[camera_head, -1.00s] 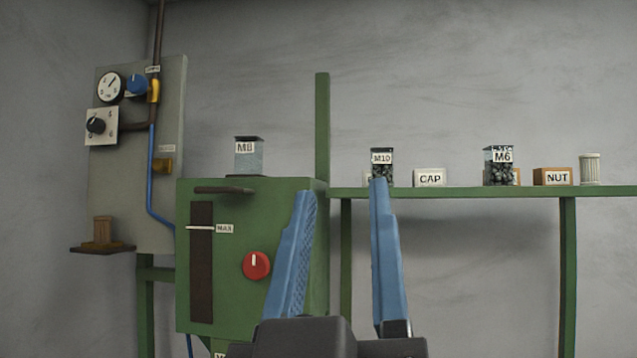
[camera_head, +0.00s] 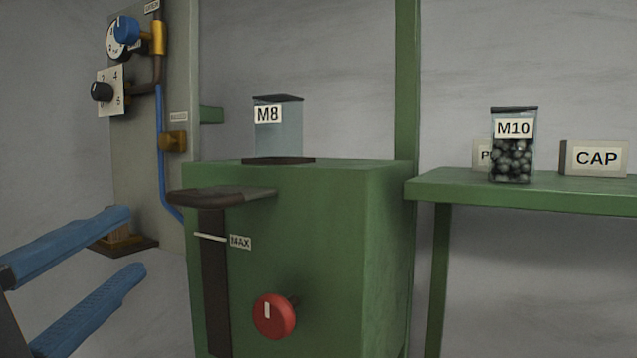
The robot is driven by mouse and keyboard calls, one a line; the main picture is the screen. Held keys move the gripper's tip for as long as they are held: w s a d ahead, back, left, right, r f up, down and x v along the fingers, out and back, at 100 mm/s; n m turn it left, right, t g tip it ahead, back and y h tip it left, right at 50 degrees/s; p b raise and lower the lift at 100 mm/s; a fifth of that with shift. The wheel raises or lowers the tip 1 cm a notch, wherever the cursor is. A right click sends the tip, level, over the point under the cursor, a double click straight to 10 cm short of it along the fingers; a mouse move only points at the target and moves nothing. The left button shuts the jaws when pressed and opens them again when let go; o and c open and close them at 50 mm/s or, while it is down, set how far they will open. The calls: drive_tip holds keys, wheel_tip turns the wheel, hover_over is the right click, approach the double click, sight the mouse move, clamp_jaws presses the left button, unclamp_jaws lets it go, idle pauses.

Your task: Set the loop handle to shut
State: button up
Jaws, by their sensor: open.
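My gripper (camera_head: 137,240) is open and empty at the lower left, its two blue fingers pointing right, one above the other. The fingertips appear in front of the grey panel's lower part, left of the green cabinet. No label readable as loop shows, so I cannot tell for certain which part is the loop handle. A yellow handle or valve body (camera_head: 158,37) sits upright on the brown pipe at the panel's top. A brass fitting (camera_head: 173,141) sits lower on the panel, under a small unreadable label (camera_head: 178,117). The gripper is well below both.
The panel also carries a blue knob (camera_head: 127,30) over a gauge and a black knob (camera_head: 101,91). The green cabinet (camera_head: 330,240) has a red knob (camera_head: 273,316), a dark ledge (camera_head: 222,196) and an M8 jar (camera_head: 279,127). A green shelf (camera_head: 520,190) stands right.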

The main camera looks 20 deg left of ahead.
sight(185, 203)
drive_tip(key=p+x, duration=0.8)
drive_tip(key=x, duration=0.3)
drive_tip(key=shift+r, duration=0.15)
drive_tip(key=shift+w+a, duration=0.3)
drive_tip(key=shift+w, duration=0.4)
clamp_jaws()
idle(0.6)
